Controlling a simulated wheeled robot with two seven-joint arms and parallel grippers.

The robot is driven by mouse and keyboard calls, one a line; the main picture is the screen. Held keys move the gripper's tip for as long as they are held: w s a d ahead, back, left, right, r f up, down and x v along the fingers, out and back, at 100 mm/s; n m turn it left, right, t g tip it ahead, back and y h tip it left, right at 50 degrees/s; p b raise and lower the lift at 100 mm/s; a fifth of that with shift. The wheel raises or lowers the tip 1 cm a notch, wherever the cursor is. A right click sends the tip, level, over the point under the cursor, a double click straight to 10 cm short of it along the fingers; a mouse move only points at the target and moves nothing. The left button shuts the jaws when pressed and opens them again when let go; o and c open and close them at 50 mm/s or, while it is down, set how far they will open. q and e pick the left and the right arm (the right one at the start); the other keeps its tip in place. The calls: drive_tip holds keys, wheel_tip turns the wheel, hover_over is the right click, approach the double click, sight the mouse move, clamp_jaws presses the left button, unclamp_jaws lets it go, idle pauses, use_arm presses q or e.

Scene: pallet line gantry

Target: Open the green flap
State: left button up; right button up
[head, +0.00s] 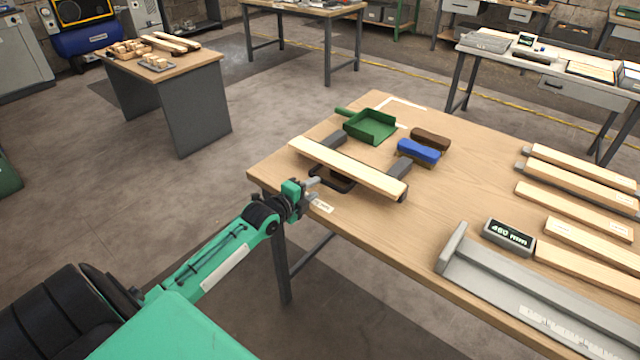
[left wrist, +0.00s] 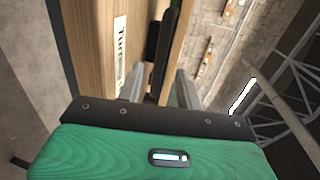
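No green flap can be made out in either view. The only loose green thing on the workbench (head: 450,215) is a dustpan-shaped scoop (head: 371,126) with a handle, near the back left. My left gripper (head: 313,190) is at the bench's left edge, beside a pale board (head: 345,167) resting across dark supports. In the left wrist view its two grey fingers (left wrist: 160,80) stand apart, with nothing seen held between them. A white label with partly readable lettering (left wrist: 119,52) is on the wood beside them. My right gripper is not in view.
A blue-topped brush or block (head: 418,151) and a brown block (head: 431,138) lie behind the pale board. A grey measuring trough (head: 500,290) and a display reading 460 mm (head: 509,237) stand front right. Several planks lie at the right.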

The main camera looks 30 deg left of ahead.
sight(323, 183)
use_arm(q)
drive_tip(key=shift+x, duration=2)
clamp_jaws()
